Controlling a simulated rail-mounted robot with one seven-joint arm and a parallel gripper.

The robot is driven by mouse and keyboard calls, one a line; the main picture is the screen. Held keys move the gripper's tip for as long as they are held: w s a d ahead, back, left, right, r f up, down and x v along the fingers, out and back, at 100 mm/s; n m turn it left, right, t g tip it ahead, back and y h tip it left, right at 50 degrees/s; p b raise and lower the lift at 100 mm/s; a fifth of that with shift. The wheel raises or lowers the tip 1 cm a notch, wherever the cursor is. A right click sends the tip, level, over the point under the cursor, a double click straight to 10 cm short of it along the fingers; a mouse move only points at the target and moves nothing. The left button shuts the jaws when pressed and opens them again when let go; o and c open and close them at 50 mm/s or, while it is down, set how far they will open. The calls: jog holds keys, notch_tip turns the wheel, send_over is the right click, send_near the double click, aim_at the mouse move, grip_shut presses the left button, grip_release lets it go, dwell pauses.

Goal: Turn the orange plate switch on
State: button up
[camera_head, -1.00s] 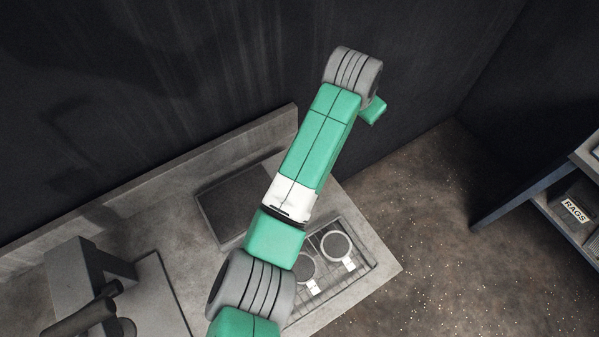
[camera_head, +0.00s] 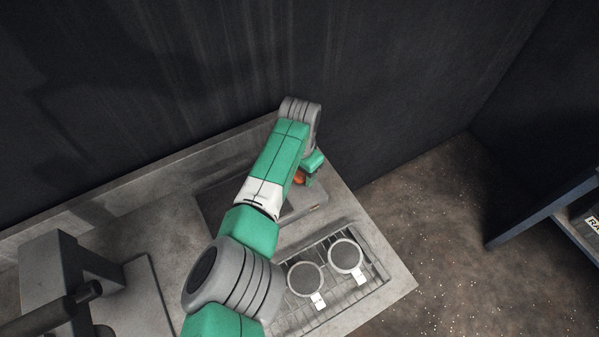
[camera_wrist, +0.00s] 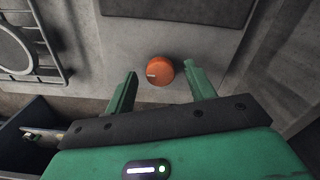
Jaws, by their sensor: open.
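The orange plate switch is a round orange knob (camera_wrist: 159,71) with a pale pointer mark facing left in the wrist view. It sits on a grey face below a dark plate (camera_wrist: 180,10). A bit of orange (camera_head: 299,177) also shows beside my wrist in the head view. My gripper (camera_wrist: 158,76) is open, with one green finger on each side of the knob. Gaps show between both fingers and the knob; how far the tips are from the grey face I cannot tell. In the head view my arm hides much of the dark plate.
A wire rack (camera_head: 326,276) with two round sieves (camera_head: 306,279) (camera_head: 346,256) lies on the grey bench beside my arm. A grey machine (camera_head: 58,272) stands at the left. A dark wall is behind the bench. A shelf (camera_head: 555,215) stands at the far right.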

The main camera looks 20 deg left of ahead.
jog(key=shift+c, duration=0.2)
jog(key=c, duration=0.9)
jog(key=shift+c, duration=0.2)
jog(key=shift+n, duration=0.4)
jog(key=n+p, duration=0.1)
jog(key=n, duration=1.2)
jog(key=shift+p, duration=0.3)
jog(key=shift+n, duration=2.2)
